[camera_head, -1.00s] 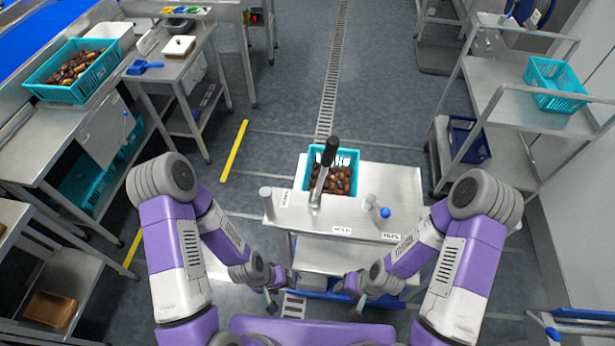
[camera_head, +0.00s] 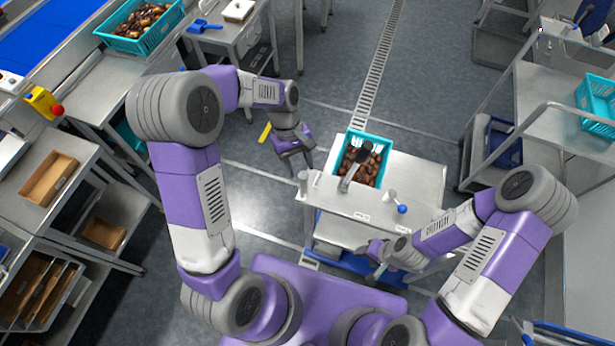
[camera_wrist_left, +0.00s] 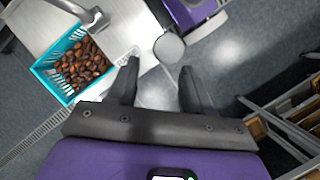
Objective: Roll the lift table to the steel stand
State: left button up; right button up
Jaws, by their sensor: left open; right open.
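The lift table (camera_head: 415,185) is a steel-topped cart at the centre right of the head view, with a lower shelf and blue base. A teal crate of dates (camera_head: 368,138) sits on top, beside a dark-ended lever. The crate also shows in the left wrist view (camera_wrist_left: 48,68). My right gripper (camera_head: 376,268) is open near the front edge, partly hidden. A small steel stand (camera_head: 240,32) with a blue scoop is at the upper left.
A steel shelf trolley (camera_head: 545,110) with a teal crate stands close on the right. Benches and wooden trays (camera_head: 50,180) line the left. Grey floor with a drain grate (camera_head: 378,65) is free beyond the table.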

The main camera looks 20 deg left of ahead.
aim_at(305, 193)
pick_arm(q)
jog(key=shift+g, duration=0.3)
jog(key=x, duration=0.6)
jog(key=shift+s+d+f, duration=0.2)
jog(key=shift+s+d, duration=0.05)
jog(key=shift+s, duration=0.2)
grip_shut()
